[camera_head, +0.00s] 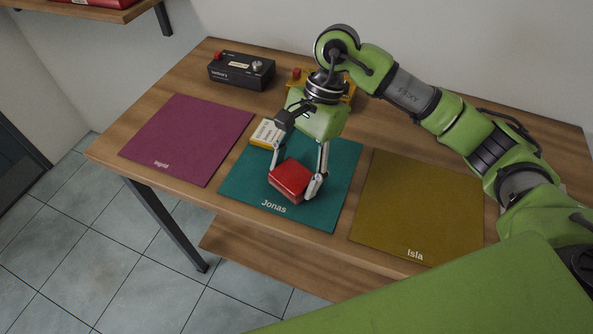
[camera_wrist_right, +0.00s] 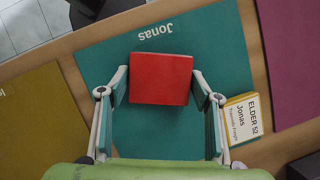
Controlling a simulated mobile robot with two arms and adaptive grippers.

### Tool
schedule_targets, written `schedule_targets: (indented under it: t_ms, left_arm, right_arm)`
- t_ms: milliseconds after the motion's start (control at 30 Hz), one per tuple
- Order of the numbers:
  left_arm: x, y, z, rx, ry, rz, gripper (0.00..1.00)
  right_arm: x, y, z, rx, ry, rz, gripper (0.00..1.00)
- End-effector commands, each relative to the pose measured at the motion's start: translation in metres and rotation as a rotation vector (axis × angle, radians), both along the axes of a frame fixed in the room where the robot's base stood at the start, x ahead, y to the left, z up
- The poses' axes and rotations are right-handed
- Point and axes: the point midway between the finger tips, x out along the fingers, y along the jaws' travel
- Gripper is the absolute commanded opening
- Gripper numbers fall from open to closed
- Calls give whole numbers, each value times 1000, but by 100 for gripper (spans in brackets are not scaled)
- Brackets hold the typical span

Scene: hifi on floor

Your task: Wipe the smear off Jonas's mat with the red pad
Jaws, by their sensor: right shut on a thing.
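The red pad (camera_head: 290,180) is a block over the front middle of Jonas's teal mat (camera_head: 340,165), near the name "Jonas". My right gripper (camera_head: 294,183) is shut on the red pad, one finger on each side. In the right wrist view the red pad (camera_wrist_right: 160,78) sits between the fingers, above the teal mat (camera_wrist_right: 225,45). I cannot tell whether the pad touches the mat. I see no smear on the bare parts of the mat; the patch under the pad and gripper is hidden. My left gripper is not in view.
A card reading "Jonas" (camera_wrist_right: 243,118) lies on the teal mat's edge. Ingrid's purple mat (camera_head: 187,138) lies to the left, Isla's mustard mat (camera_head: 420,208) to the right. A black box (camera_head: 240,71) and a partly hidden yellow device (camera_head: 295,76) stand behind on the wooden table.

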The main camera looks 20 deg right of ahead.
Motion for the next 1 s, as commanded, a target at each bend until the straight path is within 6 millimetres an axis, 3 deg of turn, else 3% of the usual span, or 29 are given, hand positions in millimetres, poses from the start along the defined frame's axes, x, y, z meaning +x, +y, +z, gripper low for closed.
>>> schedule_targets:
  t_ms: [100, 200, 700, 1000]
  left_arm:
    - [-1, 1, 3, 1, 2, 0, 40]
    - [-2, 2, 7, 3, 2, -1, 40]
    - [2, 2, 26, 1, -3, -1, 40]
    - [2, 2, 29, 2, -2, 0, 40]
  right_arm:
    - [-1, 1, 5, -1, 1, -1, 38]
    - [-2, 1, 27, -1, -2, -3, 38]
    - [-4, 1, 71, 0, -1, -13, 38]
    - [-6, 1, 82, 0, 0, -17, 38]
